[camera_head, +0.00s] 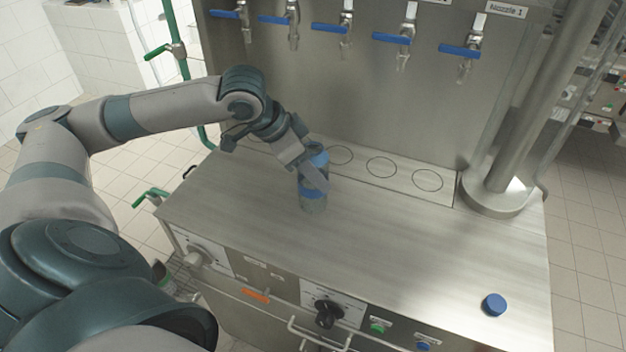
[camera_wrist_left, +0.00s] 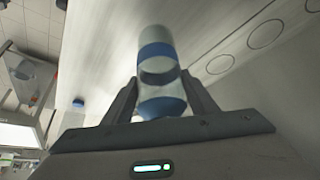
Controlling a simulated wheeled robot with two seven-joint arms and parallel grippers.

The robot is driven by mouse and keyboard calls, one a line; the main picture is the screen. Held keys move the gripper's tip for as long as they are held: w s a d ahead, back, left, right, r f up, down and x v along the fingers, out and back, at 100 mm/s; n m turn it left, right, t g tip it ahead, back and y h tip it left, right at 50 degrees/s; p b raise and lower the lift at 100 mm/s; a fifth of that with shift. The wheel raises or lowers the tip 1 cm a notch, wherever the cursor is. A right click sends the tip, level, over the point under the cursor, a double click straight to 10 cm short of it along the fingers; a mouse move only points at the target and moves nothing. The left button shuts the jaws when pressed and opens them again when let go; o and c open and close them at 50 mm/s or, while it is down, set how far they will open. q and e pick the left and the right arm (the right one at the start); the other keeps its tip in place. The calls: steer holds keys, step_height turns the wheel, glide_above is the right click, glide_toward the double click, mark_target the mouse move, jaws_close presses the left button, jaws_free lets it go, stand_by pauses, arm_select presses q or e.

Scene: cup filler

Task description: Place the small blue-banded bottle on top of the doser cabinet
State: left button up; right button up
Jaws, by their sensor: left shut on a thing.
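The small blue-banded bottle (camera_head: 313,199) stands upright on, or just above, the steel top of the doser cabinet (camera_head: 400,245); I cannot tell whether its base touches. My left gripper (camera_head: 316,172) is shut around the bottle's upper part, reaching in from the left. In the left wrist view the bottle (camera_wrist_left: 157,58) sits between the two fingers of the left gripper (camera_wrist_left: 158,95), with its blue band and blue cap end showing. The right gripper is not in view.
A blue cap (camera_head: 494,304) lies at the right front of the cabinet top. Taps with blue handles (camera_head: 393,38) hang on the back panel above marked circles (camera_head: 381,167). A steel column (camera_head: 510,165) stands at the right. The middle and right of the top are mostly clear.

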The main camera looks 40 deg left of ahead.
arm_select(q)
steer(key=shift+f, duration=0.1)
step_height(320, 180, down, 2)
steer(key=shift+f+p, duration=0.25)
steer(key=shift+p, duration=0.25)
steer(key=shift+f, duration=0.65)
steer(key=o, duration=1.5)
steer(key=shift+f, duration=0.15)
steer(key=shift+r, duration=0.2)
